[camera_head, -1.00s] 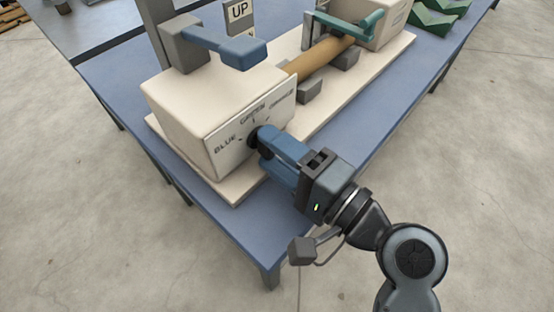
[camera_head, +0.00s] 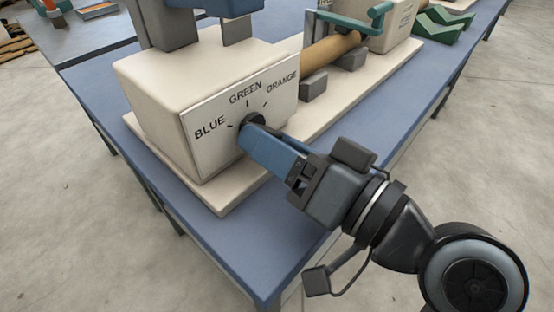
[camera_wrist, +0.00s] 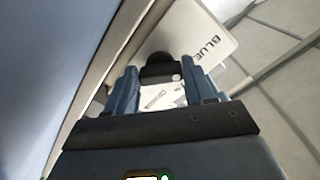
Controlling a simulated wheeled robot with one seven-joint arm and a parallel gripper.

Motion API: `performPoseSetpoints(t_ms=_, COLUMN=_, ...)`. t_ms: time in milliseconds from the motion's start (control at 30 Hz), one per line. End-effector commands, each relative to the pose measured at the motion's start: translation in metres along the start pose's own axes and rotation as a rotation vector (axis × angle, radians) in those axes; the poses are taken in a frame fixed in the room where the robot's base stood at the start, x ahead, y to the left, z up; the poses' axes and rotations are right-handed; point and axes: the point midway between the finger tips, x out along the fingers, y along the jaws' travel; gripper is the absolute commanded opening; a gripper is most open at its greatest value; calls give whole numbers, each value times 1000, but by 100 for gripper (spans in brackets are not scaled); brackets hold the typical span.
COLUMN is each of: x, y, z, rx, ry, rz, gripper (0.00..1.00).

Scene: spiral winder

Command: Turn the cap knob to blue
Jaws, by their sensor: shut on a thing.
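The cap knob (camera_head: 254,120) is a small dark round knob on the white front plate (camera_head: 210,155) of a cream box. BLUE is printed to its left, GREEN above and ORANGE to the upper right, with short tick marks. My gripper (camera_head: 251,138) has its blue fingers at the knob and is shut on it, covering much of it in the head view. In the wrist view the dark knob (camera_wrist: 160,66) sits between the fingertips, with a small white dot on its face. The BLUE label (camera_wrist: 206,46) lies to the upper right there. I cannot tell which label the knob points to.
The cream box stands on a pale base board (camera_head: 222,205) on a blue table (camera_head: 262,250). A tan roll (camera_head: 330,49) and a teal handle (camera_head: 365,22) are behind it to the right. Grey posts rise behind the box. Green zigzag pieces (camera_head: 440,18) lie at the far right.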

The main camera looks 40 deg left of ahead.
Motion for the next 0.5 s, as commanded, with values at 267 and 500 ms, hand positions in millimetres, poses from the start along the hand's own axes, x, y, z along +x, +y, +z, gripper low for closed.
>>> performPoseSetpoints(t_ms=267, x=0, y=4, z=4, rx=-140, ry=-4, rz=2, gripper=23)
performPoseSetpoints(t_ms=500, x=0, y=3, z=2, rx=-193, ry=-5, rz=2, gripper=23)
